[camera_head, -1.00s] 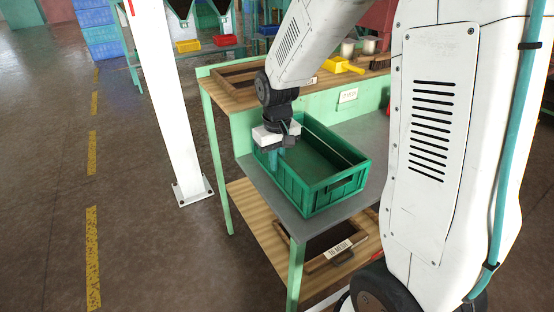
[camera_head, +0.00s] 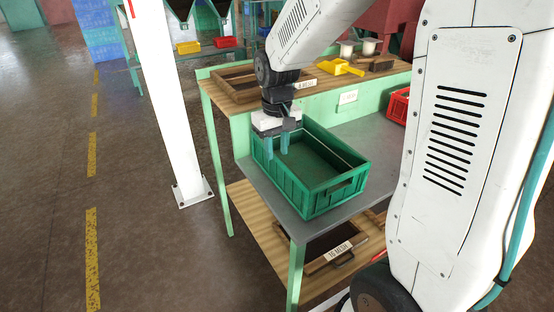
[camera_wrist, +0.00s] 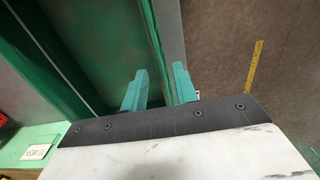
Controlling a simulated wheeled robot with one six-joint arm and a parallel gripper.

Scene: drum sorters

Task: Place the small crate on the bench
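The small crate is a green plastic box (camera_head: 318,203) sitting upright on the grey top of the bench (camera_head: 370,133). Its inside looks empty. My gripper (camera_head: 276,146) hangs over the crate's far-left end, with two teal fingers pointing down. The fingers are apart and hold nothing. In the wrist view, my gripper (camera_wrist: 160,84) has one finger on each side of the line of the crate's wall (camera_wrist: 148,30). I cannot tell how far the fingertips are above the rim.
A raised wooden shelf behind holds a wooden tray (camera_head: 238,92), a yellow scoop (camera_head: 345,68) and a brush (camera_head: 382,64). A red crate (camera_head: 398,107) stands at the bench's right. A white post (camera_head: 168,100) rises left of the bench. A lower shelf holds a labelled tray (camera_head: 325,262).

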